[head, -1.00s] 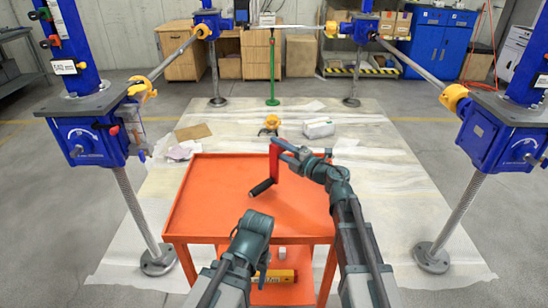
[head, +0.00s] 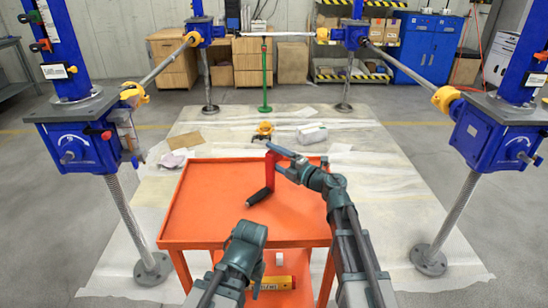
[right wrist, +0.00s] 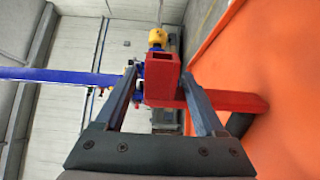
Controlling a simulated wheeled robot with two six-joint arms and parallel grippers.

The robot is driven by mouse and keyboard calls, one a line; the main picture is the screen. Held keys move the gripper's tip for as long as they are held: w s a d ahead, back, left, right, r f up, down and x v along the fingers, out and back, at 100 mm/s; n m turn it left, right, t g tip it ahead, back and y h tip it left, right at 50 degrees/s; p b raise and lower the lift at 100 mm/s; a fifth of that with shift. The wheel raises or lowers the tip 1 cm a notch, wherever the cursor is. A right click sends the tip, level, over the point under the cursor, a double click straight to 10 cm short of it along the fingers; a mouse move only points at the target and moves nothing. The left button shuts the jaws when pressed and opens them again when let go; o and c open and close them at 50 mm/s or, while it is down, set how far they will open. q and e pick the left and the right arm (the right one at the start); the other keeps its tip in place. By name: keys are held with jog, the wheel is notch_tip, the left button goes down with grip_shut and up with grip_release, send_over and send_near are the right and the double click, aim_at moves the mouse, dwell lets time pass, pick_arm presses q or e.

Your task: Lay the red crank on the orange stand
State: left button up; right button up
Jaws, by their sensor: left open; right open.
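The red crank (head: 270,172) with its black handle (head: 259,196) is over the right half of the orange stand's top (head: 205,205). Its red arm stands steeply and the handle is low, at or close to the surface; contact is hard to tell. My right gripper (head: 273,150) is at the crank's upper end. In the right wrist view the open fingers (right wrist: 160,80) lie either side of the crank's square socket end (right wrist: 161,88), and the red arm (right wrist: 240,102) reaches toward the orange surface. My left gripper (head: 249,232) is open and empty by the stand's front edge; its fingers are hardly visible.
Blue screw jacks stand left (head: 78,145) and right (head: 492,140) of the stand on threaded posts. A yellow object (head: 264,130) and a pale package (head: 311,133) lie on the floor sheet behind. The stand's left half is clear.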

jog(key=shift+r, duration=0.2)
jog(key=v, duration=1.2)
